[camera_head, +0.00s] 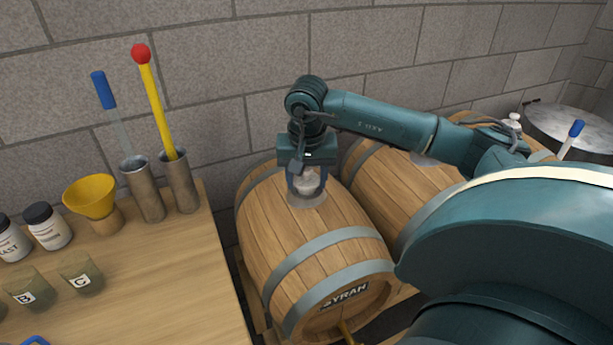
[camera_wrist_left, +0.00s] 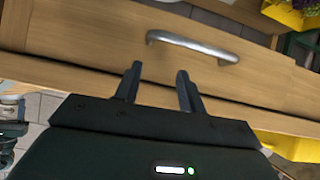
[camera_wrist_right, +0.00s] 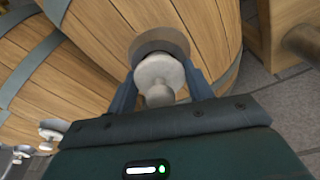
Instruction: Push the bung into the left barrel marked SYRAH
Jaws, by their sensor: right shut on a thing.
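The left barrel (camera_head: 310,235) lies on its side, its end marked SYRAH in the head view. My right gripper (camera_head: 306,186) is over its top, at the grey round bung-hole plate (camera_head: 308,201). In the right wrist view the same gripper (camera_wrist_right: 160,88) is shut on a pale bung (camera_wrist_right: 158,72) with a wide round head. The bung overlaps the dark ring on the barrel (camera_wrist_right: 100,40); I cannot tell how deep it sits. My left gripper (camera_wrist_left: 157,82) shows only in the left wrist view, open and empty in front of a drawer handle (camera_wrist_left: 195,47).
A second barrel (camera_head: 395,190) lies close on the right, partly behind my right arm. On the left, a wooden bench (camera_head: 150,275) holds a yellow funnel (camera_head: 90,197), two metal cylinders with tools, jars and stoppers marked B and C. A stone wall stands behind.

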